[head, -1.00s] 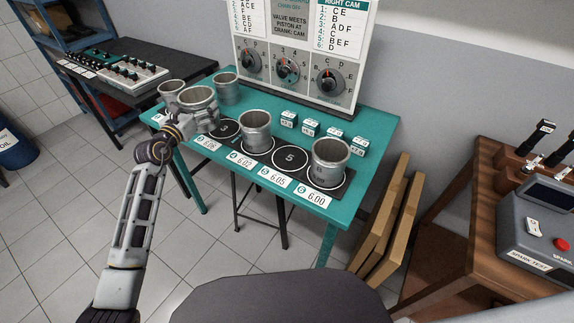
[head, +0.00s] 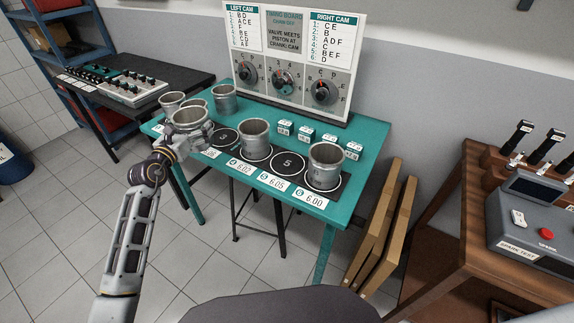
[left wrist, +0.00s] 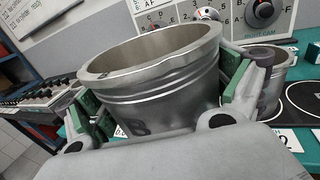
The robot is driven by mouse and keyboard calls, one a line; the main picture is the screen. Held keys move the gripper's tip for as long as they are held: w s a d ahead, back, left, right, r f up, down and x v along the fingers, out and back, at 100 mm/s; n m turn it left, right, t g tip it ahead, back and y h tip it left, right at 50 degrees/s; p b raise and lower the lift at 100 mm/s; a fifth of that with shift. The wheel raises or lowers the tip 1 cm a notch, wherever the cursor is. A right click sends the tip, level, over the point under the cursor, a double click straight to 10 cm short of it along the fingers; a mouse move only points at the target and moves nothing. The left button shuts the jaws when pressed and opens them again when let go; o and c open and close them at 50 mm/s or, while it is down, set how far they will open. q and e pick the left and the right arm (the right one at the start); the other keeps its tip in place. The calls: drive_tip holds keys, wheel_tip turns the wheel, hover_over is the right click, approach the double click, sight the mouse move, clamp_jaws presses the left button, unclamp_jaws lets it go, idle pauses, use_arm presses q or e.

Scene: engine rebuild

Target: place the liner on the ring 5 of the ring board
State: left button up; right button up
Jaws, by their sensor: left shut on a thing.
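My left gripper (head: 190,129) is shut on a grey metal liner (head: 187,117), held upright near the front left of the teal table. In the left wrist view, the same liner (left wrist: 150,90) sits between two green-padded fingers, with a dark mark on its wall. The dark ring board (head: 266,169) lies to the right of the held liner. Ring 5 (head: 287,163) is bare, between a liner (head: 254,139) on its left and a liner (head: 325,167) on its right. The ring marked 3 (head: 227,137) also looks bare. My right gripper is out of view.
More liners stand at the back left, one (head: 223,98) clear and another (head: 172,102) partly hidden. Small labelled blocks (head: 306,134) line the board's back side. The timing board (head: 290,60) stands behind. Price-like number cards (head: 273,181) lie along the front edge.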

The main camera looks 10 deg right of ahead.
sight(194, 148)
use_arm(q)
drive_tip(key=shift+s+f, duration=0.2)
drive_tip(key=shift+f, duration=0.1)
drive_tip(key=shift+n+t+y, duration=0.3)
drive_tip(key=shift+n+y, duration=0.2)
drive_tip(key=shift+y, duration=0.2)
drive_tip(key=s+f, duration=0.4)
drive_tip(key=s, duration=0.1)
drive_tip(key=s+f+n+y, duration=0.3)
drive_tip(key=s+f+y, duration=0.2)
drive_tip(key=s+f, duration=1)
drive_tip(key=s, duration=0.2)
drive_tip(key=shift+s+a+t, duration=0.3)
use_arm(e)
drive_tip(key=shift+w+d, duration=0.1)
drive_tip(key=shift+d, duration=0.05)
